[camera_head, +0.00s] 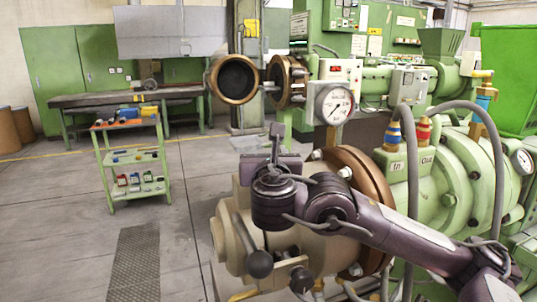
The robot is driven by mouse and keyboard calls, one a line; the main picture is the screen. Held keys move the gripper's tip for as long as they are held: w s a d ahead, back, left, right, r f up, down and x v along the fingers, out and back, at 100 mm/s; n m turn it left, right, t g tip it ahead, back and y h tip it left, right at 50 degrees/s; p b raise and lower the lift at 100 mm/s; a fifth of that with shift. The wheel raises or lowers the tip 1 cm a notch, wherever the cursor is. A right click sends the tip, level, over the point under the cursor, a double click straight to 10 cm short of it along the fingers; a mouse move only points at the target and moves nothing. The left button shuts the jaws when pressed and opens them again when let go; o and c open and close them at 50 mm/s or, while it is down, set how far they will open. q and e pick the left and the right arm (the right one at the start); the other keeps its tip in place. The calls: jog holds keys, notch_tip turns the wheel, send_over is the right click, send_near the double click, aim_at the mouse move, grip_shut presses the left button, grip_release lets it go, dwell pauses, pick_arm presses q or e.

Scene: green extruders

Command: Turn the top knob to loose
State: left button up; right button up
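The large green extruder (455,170) fills the right side, with a beige front end (232,260) and a brown flange (372,170). Black ball knobs sit low on its front: one ball knob (259,264) on a beige lever and another ball knob (301,279) to its right. I cannot tell which part is the top knob; it may be hidden behind my arm. My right gripper (276,138) points up and away over the beige front end. Its dark fingers look close together, but their gap is not clear. No object shows in it. My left gripper is out of view.
A pressure gauge (334,104) stands just right of my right gripper. Blue (394,133) and red (424,131) fittings and grey hoses rise from the extruder. A green tool cart (125,158) stands at left. The floor (80,215) between is open.

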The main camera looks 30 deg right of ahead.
jog(key=c, duration=0.5)
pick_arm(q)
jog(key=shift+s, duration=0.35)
